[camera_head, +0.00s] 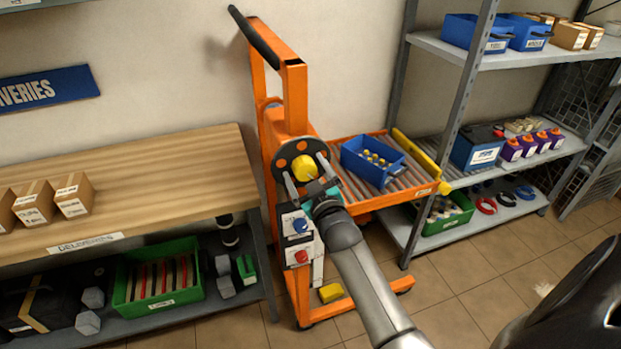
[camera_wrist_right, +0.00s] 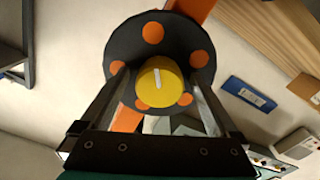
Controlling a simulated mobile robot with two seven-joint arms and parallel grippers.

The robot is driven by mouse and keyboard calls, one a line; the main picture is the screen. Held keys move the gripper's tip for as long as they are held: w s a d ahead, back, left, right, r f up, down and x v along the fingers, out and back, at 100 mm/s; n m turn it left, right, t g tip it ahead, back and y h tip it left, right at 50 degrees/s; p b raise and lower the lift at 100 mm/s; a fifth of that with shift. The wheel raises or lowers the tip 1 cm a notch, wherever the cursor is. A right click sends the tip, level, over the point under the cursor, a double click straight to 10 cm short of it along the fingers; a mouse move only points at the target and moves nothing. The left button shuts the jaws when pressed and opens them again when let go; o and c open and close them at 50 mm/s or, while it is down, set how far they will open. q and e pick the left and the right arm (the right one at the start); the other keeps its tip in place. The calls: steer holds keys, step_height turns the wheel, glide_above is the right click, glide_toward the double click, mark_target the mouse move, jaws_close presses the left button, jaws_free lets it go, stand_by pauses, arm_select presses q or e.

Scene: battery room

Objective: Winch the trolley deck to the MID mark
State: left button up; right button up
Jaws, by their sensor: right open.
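The orange trolley (camera_head: 290,95) stands against the wall, its roller deck (camera_head: 345,186) level with the lower shelves. Its winch wheel (camera_head: 279,158) is a dark disc with orange spots and a yellow knob (camera_head: 304,168). In the right wrist view the knob (camera_wrist_right: 160,83) bears a white line, with the disc (camera_wrist_right: 128,45) behind it. My right gripper (camera_head: 306,165) is open, its fingers on either side of the knob, with gaps showing in the wrist view (camera_wrist_right: 157,78). I cannot make out a MID mark. My left gripper is not in view.
A blue bin (camera_head: 372,165) with batteries sits on the deck. A yellow bar (camera_head: 415,152) runs along the deck's far side. Blue and red buttons (camera_head: 301,240) are below the wheel. A wooden bench (camera_head: 140,180) stands left, metal shelving (camera_head: 465,95) right. A yellow block (camera_head: 331,292) is low at the trolley's base.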

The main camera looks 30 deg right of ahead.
steer(key=p+v, duration=0.1)
steer(key=v, duration=1.4)
steer(key=shift+a, duration=0.15)
stand_by(0.9)
steer(key=s+a+f+g+y+b, duration=0.1)
steer(key=s+a+f+g, duration=0.2)
steer(key=f, duration=0.8)
steer(key=s+a+f+g+y+b, duration=0.1)
steer(key=s+a+f+g+b, duration=0.15)
steer(key=f, duration=0.75)
steer(key=s+a+f+g+y, duration=0.1)
steer(key=s+a+f+g, duration=0.15)
steer(key=f, duration=0.85)
steer(key=s+f+g+b, duration=0.1)
steer(key=s+f+g, duration=0.3)
steer(key=s+f, duration=0.5)
steer(key=s+a+f+g+y+b, duration=0.1)
steer(key=s+f+g, duration=0.3)
steer(key=s+f, duration=0.6)
steer(key=s+b, duration=0.1)
steer(key=s, duration=0.6)
steer(key=shift+s+a+f+g+b, duration=0.25)
steer(key=shift+s+a+g+b, duration=0.05)
steer(key=shift+s, duration=0.05)
